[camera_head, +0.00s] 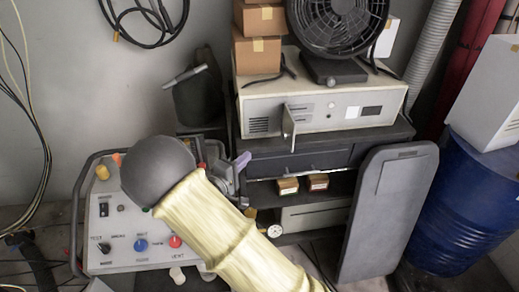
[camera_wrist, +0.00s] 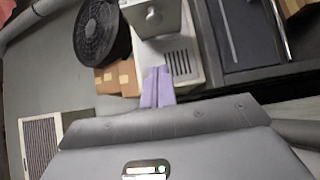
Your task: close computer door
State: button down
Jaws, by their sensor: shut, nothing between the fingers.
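The beige computer case (camera_head: 345,108) sits on top of a dark cart in the head view. A small pale door (camera_head: 288,128) on its front stands open, jutting outward. My gripper (camera_head: 241,161) is below and left of this door, in front of the cart. Its purple fingers are shut with nothing between them. In the wrist view the fingers (camera_wrist: 158,86) point toward the computer's vented front (camera_wrist: 180,62). A pale panel (camera_wrist: 155,18), apparently the open door, shows beyond the fingertips. I see no contact with the door.
A black fan (camera_head: 337,25) and cardboard boxes (camera_head: 258,52) stand on or beside the computer. A tall grey panel (camera_head: 390,210) stands at the cart's right, near a blue barrel (camera_head: 465,205). A control box (camera_head: 125,230) is at lower left.

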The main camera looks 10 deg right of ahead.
jog(key=p, duration=0.2)
send_near(289, 125)
notch_tip(289, 125, down, 2)
jog(key=w+a, duration=0.3)
jog(key=d+p, duration=0.1)
jog(key=d, duration=0.2)
jog(key=shift+s+d+f, duration=0.1)
jog(key=shift+d, duration=0.3)
jog(key=shift+s+d, duration=0.1)
jog(key=shift+d, duration=0.1)
